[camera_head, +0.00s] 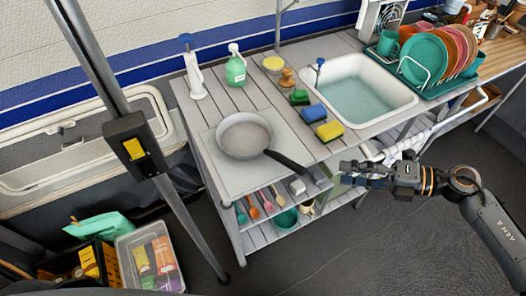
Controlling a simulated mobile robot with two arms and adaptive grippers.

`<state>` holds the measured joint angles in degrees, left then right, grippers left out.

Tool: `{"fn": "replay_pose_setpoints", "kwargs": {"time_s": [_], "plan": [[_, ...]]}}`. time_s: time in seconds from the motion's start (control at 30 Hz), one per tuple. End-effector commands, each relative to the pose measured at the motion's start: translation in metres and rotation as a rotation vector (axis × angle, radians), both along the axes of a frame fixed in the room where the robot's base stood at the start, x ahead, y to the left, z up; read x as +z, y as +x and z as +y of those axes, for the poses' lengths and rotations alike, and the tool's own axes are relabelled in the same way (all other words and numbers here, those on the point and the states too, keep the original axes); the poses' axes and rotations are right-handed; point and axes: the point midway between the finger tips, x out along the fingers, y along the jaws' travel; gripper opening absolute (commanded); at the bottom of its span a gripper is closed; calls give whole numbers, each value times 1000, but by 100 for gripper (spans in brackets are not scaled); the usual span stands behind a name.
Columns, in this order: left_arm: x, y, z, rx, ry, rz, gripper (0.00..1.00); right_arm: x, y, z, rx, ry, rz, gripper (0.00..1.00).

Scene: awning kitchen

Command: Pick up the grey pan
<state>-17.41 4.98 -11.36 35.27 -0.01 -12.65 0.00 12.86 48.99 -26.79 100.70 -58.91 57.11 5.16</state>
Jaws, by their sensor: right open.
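The grey pan (243,135) sits upright on a pale board (220,176) at the left part of the counter. Its dark handle (286,161) points toward the lower right and reaches past the counter's front edge. My right gripper (345,173) comes in from the right and is open. It is in front of the counter, to the right of the handle's end and apart from it. Nothing shows between its fingers. My left gripper is not in view.
Sponges (314,113) lie between the pan and the sink (365,94). A green bottle (235,69) stands behind the pan. A dish rack with plates (425,62) is at the right. Shelves with utensils (262,201) are below the counter. A pole (183,222) stands at left.

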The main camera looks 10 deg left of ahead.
Motion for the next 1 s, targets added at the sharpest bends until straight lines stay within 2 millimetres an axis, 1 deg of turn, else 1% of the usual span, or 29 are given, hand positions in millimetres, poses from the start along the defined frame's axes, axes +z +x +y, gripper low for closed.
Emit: {"fn": "replay_pose_setpoints", "kwargs": {"time_s": [0.03,0.1,0.2,0.3,0.47,0.57,0.7,0.8,0.9,1.0], "plan": [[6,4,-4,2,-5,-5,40,2,1,11,4,4,-3,47],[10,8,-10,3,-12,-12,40,-2,3,25,5,4,-2,47],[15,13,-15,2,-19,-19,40,-7,6,44,6,2,-4,47],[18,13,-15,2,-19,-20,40,-13,8,58,5,0,-4,47],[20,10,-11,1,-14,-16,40,-17,10,68,6,-2,-5,47],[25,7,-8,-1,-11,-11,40,-16,11,77,7,0,-5,47],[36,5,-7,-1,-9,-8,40,-17,17,99,7,1,-5,47],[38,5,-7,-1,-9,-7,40,-24,18,111,6,-1,-4,47],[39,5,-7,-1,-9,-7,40,-26,20,117,6,-2,-6,47],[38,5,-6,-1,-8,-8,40,-28,20,118,6,-3,-6,47]]}}
